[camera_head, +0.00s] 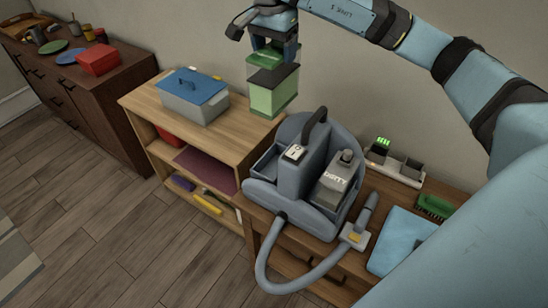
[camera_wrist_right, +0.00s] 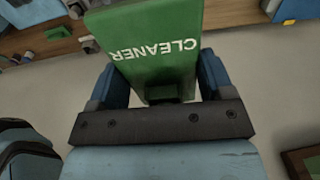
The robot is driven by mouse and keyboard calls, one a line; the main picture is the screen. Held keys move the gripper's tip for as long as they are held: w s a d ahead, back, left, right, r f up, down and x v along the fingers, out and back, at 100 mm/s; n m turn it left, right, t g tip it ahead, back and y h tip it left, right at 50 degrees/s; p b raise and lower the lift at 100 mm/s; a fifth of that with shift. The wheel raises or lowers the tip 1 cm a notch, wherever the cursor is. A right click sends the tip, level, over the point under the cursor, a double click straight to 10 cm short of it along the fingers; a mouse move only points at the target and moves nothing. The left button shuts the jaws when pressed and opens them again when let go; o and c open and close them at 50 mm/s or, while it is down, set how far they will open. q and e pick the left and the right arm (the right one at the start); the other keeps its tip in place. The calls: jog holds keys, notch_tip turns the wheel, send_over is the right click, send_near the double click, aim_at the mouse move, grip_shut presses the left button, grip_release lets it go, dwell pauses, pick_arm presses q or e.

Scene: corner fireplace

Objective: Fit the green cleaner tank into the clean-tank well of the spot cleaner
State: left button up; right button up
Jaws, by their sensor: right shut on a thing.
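The green cleaner tank (camera_head: 272,98) hangs upright in the air, pale green below with a dark band and green top. My right gripper (camera_head: 274,42) is shut on its top. In the right wrist view the tank (camera_wrist_right: 150,35) shows its CLEANER label between the fingers. The grey-blue spot cleaner (camera_head: 292,170) stands on the wooden table, below and right of the tank. A tank marked DIRTY (camera_head: 335,185) sits on its right side. The clean-tank well (camera_head: 264,164) on its left side looks empty; its floor is partly hidden. My left gripper is not in view.
A wooden shelf (camera_head: 150,103) carries a blue-lidded bin (camera_head: 195,96) left of the tank. The cleaner's hose (camera_head: 262,265) loops over the table's front. A charger with green lights (camera_head: 383,143), a blue cloth (camera_head: 400,240) and a green brush (camera_head: 434,206) lie to the right.

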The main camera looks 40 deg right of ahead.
notch_tip(320, 180, down, 28)
jog(key=p, duration=0.5)
jog(key=shift+r, duration=0.25)
jog(key=shift+s+a, duration=0.1)
jog(key=shift+f, duration=0.15)
jog(key=o, duration=1.6)
jog(key=shift+o, duration=0.2)
